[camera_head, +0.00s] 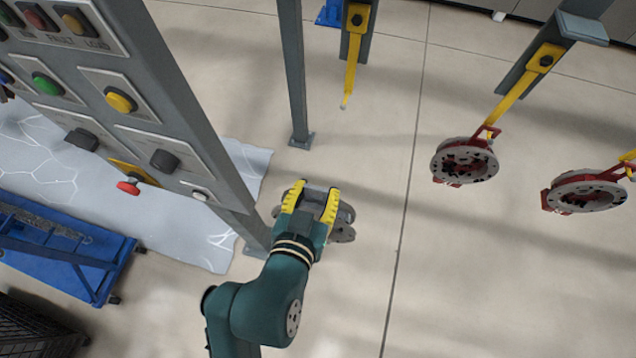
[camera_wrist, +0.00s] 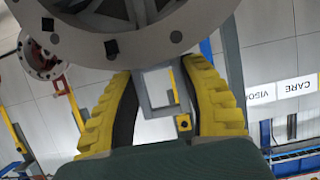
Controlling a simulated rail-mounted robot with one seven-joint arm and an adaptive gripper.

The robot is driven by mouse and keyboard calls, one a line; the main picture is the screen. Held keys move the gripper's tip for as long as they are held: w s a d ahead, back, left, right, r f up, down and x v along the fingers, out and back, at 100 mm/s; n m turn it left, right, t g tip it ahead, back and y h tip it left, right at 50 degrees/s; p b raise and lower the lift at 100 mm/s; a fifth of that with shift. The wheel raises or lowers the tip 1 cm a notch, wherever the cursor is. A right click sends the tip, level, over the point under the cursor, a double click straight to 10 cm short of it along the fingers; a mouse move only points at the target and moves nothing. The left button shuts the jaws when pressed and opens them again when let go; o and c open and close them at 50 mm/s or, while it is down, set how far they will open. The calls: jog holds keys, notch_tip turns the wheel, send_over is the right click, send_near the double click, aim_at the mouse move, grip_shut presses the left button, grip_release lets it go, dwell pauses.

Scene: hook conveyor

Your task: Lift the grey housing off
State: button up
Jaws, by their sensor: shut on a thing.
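The grey housing (camera_head: 342,214) is a round metal part with lobes, held in my gripper (camera_head: 312,192). The yellow ribbed fingers are shut on it, and the gripper hides part of it. In the wrist view the housing (camera_wrist: 165,45) fills the top as a grey ring with spokes and dark square marks, in front of the fingers (camera_wrist: 160,85). A yellow hook (camera_head: 350,80) hangs from the conveyor at the top middle of the head view. It is empty, and the housing is apart from it, lower in the picture.
Two red-and-grey round parts hang on yellow hooks at right, one nearer the middle (camera_head: 465,160) and one at the edge (camera_head: 586,191). A control panel (camera_head: 110,90) and its post stand left of my gripper. A blue cart (camera_head: 60,245) is at lower left. The floor at lower right is clear.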

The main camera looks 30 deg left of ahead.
jog(key=s+d+b, duration=0.1)
jog(key=s, duration=0.6)
jog(key=shift+d+r, duration=0.2)
jog(key=shift+d, duration=0.15)
